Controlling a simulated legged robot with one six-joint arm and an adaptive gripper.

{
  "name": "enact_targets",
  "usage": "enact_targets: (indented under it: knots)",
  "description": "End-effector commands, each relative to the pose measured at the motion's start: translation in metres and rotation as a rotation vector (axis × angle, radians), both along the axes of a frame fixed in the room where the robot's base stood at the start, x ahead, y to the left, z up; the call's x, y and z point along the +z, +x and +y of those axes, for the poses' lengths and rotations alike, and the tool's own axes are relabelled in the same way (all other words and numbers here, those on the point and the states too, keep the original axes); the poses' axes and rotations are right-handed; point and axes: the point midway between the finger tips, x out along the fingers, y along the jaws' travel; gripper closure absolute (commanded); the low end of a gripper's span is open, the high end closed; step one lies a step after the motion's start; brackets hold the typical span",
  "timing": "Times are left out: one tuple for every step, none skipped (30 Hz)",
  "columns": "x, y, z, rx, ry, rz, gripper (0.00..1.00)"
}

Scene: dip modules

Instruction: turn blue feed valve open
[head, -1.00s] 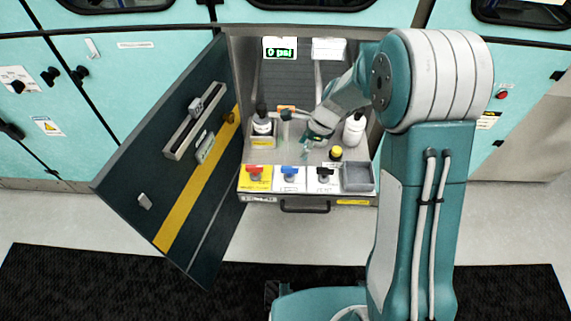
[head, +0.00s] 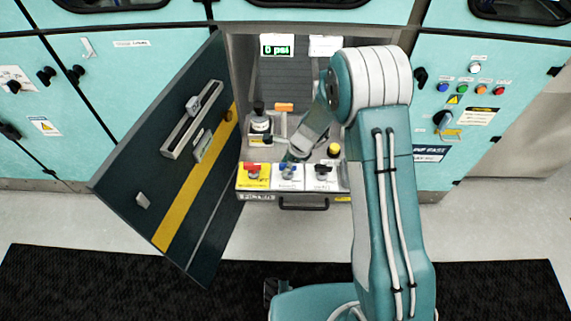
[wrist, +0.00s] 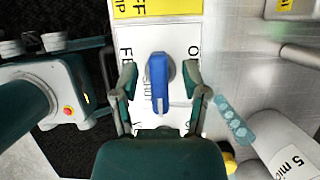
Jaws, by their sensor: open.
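The blue feed valve (wrist: 158,80) is a blue lever handle on a white labelled plate (wrist: 180,37) in the wrist view. Its handle lies along the picture's vertical. My gripper (wrist: 160,74) is open, with one finger on each side of the handle and a visible gap on both sides. In the head view my gripper (head: 289,160) is over the middle plate (head: 291,184) and partly covers the blue valve. Part of the plate's lettering is hidden by the fingers and palm.
A red valve (head: 253,170) sits to the left and a black valve (head: 322,171) to the right. Bottles stand behind, one dark-capped (head: 260,122); a yellow-capped one (head: 334,150) is close by. The open cabinet door (head: 170,165) bounds the left. A display (head: 278,45) reads 0 psi.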

Motion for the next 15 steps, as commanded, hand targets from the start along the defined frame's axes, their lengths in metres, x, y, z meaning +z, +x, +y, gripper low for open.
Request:
enact_targets:
  knots:
    - [-0.0002, 0.0001, 0.0002, 0.0, 0.0, 0.0, 0.43]
    - [-0.0002, 0.0001, 0.0002, 0.0, 0.0, 0.0, 0.43]
    - [-0.0001, 0.0001, 0.0002, 0.0, 0.0, 0.0, 0.43]
    - [-0.0001, 0.0001, 0.0002, 0.0, 0.0, 0.0, 0.43]
    - [-0.0001, 0.0001, 0.0001, 0.0, 0.0, 0.0, 0.43]
    - [-0.0001, 0.0001, 0.0001, 0.0, 0.0, 0.0, 0.47]
    - [-0.0001, 0.0001, 0.0001, 0.0, 0.0, 0.0, 0.61]
    - [0.0, 0.0001, 0.0001, 0.0, 0.0, 0.0, 0.74]
    - [0.0, 0.0001, 0.0001, 0.0, 0.0, 0.0, 0.92]
    - [0.0, 0.0001, 0.0001, 0.0, 0.0, 0.0, 1.0]
    - [0.0, 0.0001, 0.0001, 0.0, 0.0, 0.0, 1.0]
    - [-0.0001, 0.0002, 0.0, 0.0, 0.0, 0.0, 1.0]
    - [-0.0001, 0.0002, 0.0, 0.0, 0.0, 0.0, 1.0]
    - [-0.0002, 0.0002, 0.0001, 0.0, 0.0, 0.0, 1.0]
    - [-0.0002, 0.0002, 0.0001, 0.0, 0.0, 0.0, 1.0]
